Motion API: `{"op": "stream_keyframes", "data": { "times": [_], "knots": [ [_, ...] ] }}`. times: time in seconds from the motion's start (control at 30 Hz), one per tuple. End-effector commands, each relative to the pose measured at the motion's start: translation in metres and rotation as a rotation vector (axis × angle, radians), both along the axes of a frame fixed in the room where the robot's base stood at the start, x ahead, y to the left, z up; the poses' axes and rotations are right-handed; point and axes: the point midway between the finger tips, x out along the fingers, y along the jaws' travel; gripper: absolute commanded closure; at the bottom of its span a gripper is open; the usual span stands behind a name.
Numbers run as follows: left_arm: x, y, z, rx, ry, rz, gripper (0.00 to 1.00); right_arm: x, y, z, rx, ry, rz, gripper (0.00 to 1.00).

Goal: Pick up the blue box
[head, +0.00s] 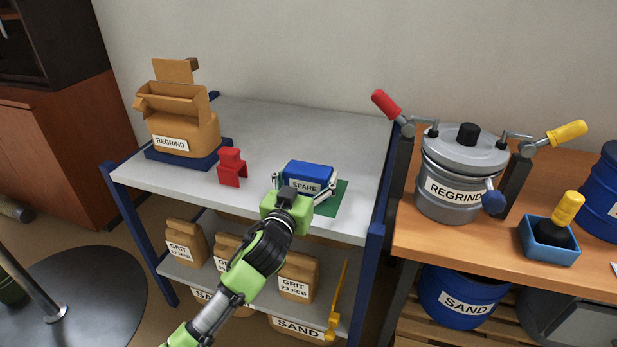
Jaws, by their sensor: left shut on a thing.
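The blue box (308,171) has a white label reading SPARE on its front. It is at the front of the grey shelf top, over a green mat (333,196). My left gripper (304,190) reaches it from the front, with one finger on each side, and is shut on it. Part of the box's lower front is hidden by the gripper. I cannot tell whether the box touches the mat. My right gripper is not in view.
A blue shelf post (374,262) is at right. The wooden bench (440,244) holds a clamped grey REGRIND pot (458,170). The grey top behind the box is clear.

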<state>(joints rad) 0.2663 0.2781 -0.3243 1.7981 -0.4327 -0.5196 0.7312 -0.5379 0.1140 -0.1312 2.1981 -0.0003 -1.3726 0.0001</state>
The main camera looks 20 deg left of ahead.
Motion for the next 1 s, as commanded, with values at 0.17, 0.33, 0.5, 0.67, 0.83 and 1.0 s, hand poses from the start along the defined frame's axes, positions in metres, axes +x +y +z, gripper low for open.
{"op": "stream_keyframes", "data": {
  "times": [0.17, 0.33, 0.5, 0.67, 0.83, 1.0],
  "knots": [
    [0.000, 0.000, 0.009, 0.000, -0.003, 0.000, 0.50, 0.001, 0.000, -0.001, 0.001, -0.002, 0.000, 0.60],
    [0.000, 0.000, 0.028, 0.000, -0.005, -0.001, 0.50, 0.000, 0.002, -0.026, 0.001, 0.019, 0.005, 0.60],
    [-0.008, -0.024, 0.064, -0.007, -0.007, -0.005, 0.50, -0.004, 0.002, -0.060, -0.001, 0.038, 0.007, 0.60],
    [-0.019, -0.055, 0.101, -0.007, -0.006, -0.006, 0.50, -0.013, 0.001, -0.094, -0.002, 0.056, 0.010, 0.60],
    [-0.034, -0.094, 0.115, -0.007, -0.003, -0.004, 0.50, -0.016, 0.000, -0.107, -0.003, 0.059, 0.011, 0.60],
    [-0.043, -0.119, 0.125, -0.003, -0.002, -0.003, 0.50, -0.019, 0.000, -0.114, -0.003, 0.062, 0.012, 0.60]
  ]
}}
